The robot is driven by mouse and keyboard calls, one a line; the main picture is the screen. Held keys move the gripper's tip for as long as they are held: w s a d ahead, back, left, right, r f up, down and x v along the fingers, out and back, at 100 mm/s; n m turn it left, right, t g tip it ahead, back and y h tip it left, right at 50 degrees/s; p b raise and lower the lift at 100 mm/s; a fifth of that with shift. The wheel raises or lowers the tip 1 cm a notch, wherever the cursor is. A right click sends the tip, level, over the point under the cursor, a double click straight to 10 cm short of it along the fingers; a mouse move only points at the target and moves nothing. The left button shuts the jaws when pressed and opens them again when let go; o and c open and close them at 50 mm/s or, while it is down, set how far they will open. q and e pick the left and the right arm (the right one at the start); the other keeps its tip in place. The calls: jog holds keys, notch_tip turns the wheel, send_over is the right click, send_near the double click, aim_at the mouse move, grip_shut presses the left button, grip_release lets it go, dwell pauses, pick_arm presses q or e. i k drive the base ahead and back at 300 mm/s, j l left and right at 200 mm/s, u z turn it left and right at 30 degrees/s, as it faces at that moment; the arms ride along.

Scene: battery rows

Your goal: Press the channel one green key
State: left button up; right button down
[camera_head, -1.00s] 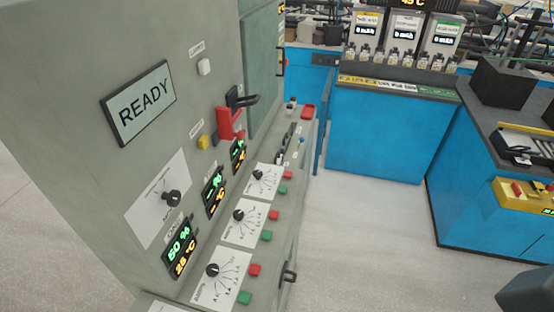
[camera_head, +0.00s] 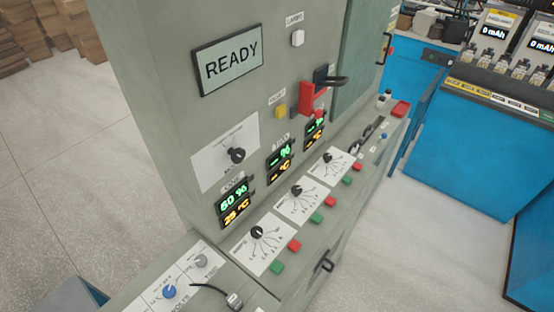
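The grey control cabinet (camera_head: 150,100) has a sloped panel with three dial-and-key groups in a row. The nearest group has a black dial (camera_head: 257,232), a green key (camera_head: 277,267) and a red key (camera_head: 294,246). The middle group has a green key (camera_head: 316,218), and the far group has a green key (camera_head: 346,180). The small channel labels are hard to read. Neither gripper is in view.
The READY screen (camera_head: 228,59) is on the cabinet's upright face, with a red lever (camera_head: 313,97) to its right. A side panel with blue and grey knobs (camera_head: 169,292) is at bottom left. Blue benches (camera_head: 470,150) stand at right; pale floor (camera_head: 380,255) lies between.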

aim_at(276, 267)
jog(key=j+z, duration=0.75)
jog(key=j, duration=0.25)
